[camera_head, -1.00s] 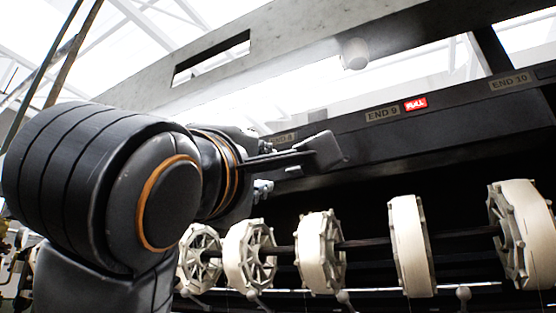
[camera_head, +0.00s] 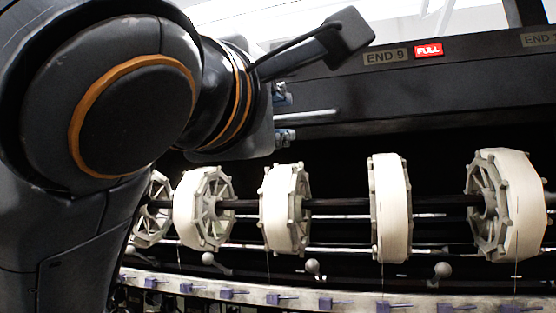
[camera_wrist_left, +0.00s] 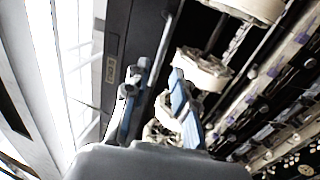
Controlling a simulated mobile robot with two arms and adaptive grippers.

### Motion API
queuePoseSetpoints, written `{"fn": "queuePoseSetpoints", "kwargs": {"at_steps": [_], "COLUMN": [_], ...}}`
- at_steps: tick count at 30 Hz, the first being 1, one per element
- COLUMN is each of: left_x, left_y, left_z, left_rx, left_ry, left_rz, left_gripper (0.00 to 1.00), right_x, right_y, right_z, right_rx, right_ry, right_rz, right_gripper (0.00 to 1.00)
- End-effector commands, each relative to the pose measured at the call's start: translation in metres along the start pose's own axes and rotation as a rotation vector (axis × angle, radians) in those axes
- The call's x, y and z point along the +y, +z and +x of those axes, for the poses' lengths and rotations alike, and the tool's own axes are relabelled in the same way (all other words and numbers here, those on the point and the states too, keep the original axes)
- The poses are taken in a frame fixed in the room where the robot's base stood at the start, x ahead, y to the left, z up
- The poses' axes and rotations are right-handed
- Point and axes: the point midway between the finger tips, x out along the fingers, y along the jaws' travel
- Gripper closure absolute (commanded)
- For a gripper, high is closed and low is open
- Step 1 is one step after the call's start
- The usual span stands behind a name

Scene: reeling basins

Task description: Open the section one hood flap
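My left gripper (camera_head: 284,117) reaches in from the left, in front of the dark beam. Its two fingers are apart in the left wrist view (camera_wrist_left: 157,98). A thin grey bar (camera_head: 312,115) extends right from between the fingers; it also shows in the left wrist view (camera_wrist_left: 166,52). I cannot tell whether the fingers touch it. A pale panel with a dark slot (camera_wrist_left: 20,80), possibly the hood, shows at the left of the wrist view. I cannot tell which part is the section one flap. My right gripper is not in view.
The dark beam (camera_head: 470,75) carries an END 9 label (camera_head: 385,56) and a red FULL sign (camera_head: 428,50). Several white reels (camera_head: 395,205) sit on a shaft below the gripper. A pale rail with purple parts (camera_head: 400,304) runs along the bottom.

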Motion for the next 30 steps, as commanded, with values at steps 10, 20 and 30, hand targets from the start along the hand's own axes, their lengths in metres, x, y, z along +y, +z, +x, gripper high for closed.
{"fn": "queuePoseSetpoints", "kwargs": {"at_steps": [10, 20, 30], "left_x": [0.0, -0.001, 0.0], "left_y": [0.001, 0.001, 0.001], "left_z": [0.041, 0.058, 0.059], "left_rx": [-0.003, -0.002, -0.002], "left_ry": [-0.003, -0.001, 0.0], "left_rz": [-0.001, 0.001, 0.001], "left_gripper": [0.74, 0.74, 0.86], "right_x": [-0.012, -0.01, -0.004], "right_y": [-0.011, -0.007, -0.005], "right_z": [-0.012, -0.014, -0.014], "right_rx": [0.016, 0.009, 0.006], "right_ry": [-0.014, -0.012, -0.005], "right_rz": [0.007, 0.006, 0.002], "right_gripper": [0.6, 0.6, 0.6]}}
